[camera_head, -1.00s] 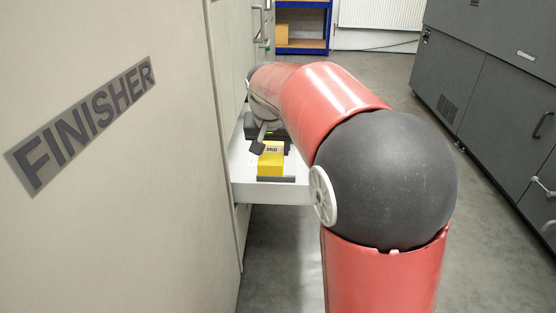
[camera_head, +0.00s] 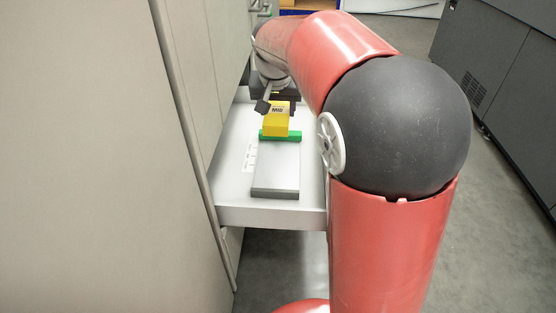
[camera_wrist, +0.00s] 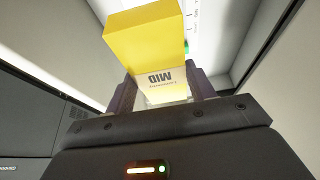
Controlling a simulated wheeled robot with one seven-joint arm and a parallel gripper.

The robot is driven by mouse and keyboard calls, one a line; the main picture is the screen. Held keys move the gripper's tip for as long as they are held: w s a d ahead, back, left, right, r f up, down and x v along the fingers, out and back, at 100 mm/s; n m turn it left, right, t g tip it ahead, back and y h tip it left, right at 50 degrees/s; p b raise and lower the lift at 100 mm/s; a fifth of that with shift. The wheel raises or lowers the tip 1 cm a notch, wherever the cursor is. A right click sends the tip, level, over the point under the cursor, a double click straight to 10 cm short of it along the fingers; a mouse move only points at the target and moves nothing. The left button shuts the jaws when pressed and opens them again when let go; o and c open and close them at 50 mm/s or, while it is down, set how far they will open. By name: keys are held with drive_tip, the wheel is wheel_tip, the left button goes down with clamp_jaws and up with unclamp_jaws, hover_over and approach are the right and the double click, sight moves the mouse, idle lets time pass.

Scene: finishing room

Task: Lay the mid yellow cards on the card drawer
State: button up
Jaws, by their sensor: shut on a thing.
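The mid yellow cards (camera_head: 275,124) are a yellow block with a pale end marked "MID". They also show in the wrist view (camera_wrist: 146,38). My gripper (camera_wrist: 165,92) is shut on their pale end, a finger on each side. In the head view my gripper (camera_head: 265,106) is partly hidden behind my arm. The card drawer (camera_head: 270,216) is white and pulled out under the cards. A green strip (camera_head: 291,135) shows just below the cards; I cannot tell if they touch it.
A long grey plate (camera_head: 277,175) lies in the drawer, near side clear. Pale cabinet fronts (camera_head: 110,150) stand close on the left. A dark grey machine (camera_head: 510,75) stands at the right, with open floor (camera_head: 500,240) before it.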

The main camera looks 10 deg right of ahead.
sight(275, 135)
wheel_tip(275, 135, down, 18)
drive_tip(key=b, duration=0.3)
drive_tip(key=shift+r+b, duration=0.25)
drive_tip(key=shift+b, duration=0.1)
drive_tip(key=shift+f, duration=0.15)
drive_tip(key=shift+f, duration=0.15)
drive_tip(key=o, duration=1.1)
drive_tip(key=shift+r, duration=0.3)
drive_tip(key=p+v, duration=0.3)
drive_tip(key=v, duration=0.9)
